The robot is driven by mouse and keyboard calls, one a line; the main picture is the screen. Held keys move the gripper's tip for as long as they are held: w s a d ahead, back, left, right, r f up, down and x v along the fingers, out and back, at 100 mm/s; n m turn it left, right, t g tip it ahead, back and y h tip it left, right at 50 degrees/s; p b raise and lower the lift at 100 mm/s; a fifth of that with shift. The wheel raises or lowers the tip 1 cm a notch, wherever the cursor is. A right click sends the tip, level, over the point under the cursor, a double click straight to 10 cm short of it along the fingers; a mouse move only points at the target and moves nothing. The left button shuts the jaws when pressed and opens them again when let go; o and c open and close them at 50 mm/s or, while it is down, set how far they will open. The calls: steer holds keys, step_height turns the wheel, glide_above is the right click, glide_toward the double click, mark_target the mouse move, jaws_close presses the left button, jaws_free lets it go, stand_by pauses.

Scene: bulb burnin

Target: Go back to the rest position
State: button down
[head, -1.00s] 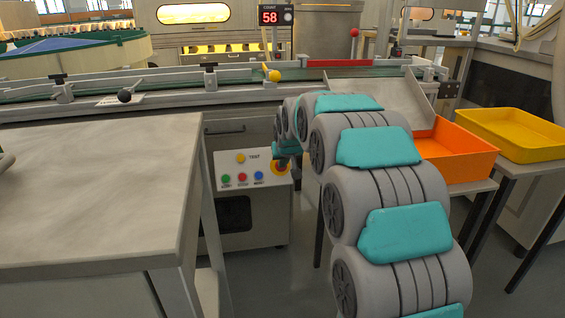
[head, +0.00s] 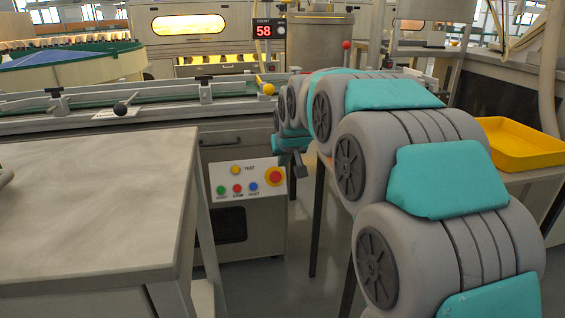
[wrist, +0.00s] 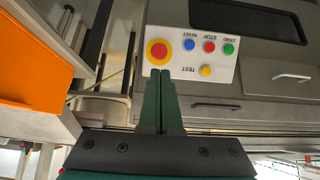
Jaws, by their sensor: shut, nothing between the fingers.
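My gripper (wrist: 158,100) shows in the wrist view with its two dark green fingers together and nothing between them. In the wrist view its tips overlap the lower edge of the control panel (wrist: 205,45), near the red emergency button (wrist: 158,52); I cannot tell the distance. In the head view my gripper (head: 300,172) hangs at the end of my arm, to the right of the panel (head: 246,182). My arm bends forward over the right half of the head view and hides part of the conveyor.
A grey-topped table (head: 90,190) stands at the left. The conveyor (head: 150,105) runs across behind the panel. A yellow tray (head: 520,150) sits on a stand at the right. An orange tray (wrist: 35,60) is at the left of the wrist view. Bare floor shows between table and arm.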

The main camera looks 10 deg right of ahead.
steer(key=s+f+g+p, duration=0.2)
steer(key=s+g+p, duration=0.2)
steer(key=s, duration=2)
steer(key=s+f+g+p, duration=0.2)
steer(key=s+g+p, duration=0.3)
steer(key=s, duration=1.8)
steer(key=shift+s+f+g, duration=0.4)
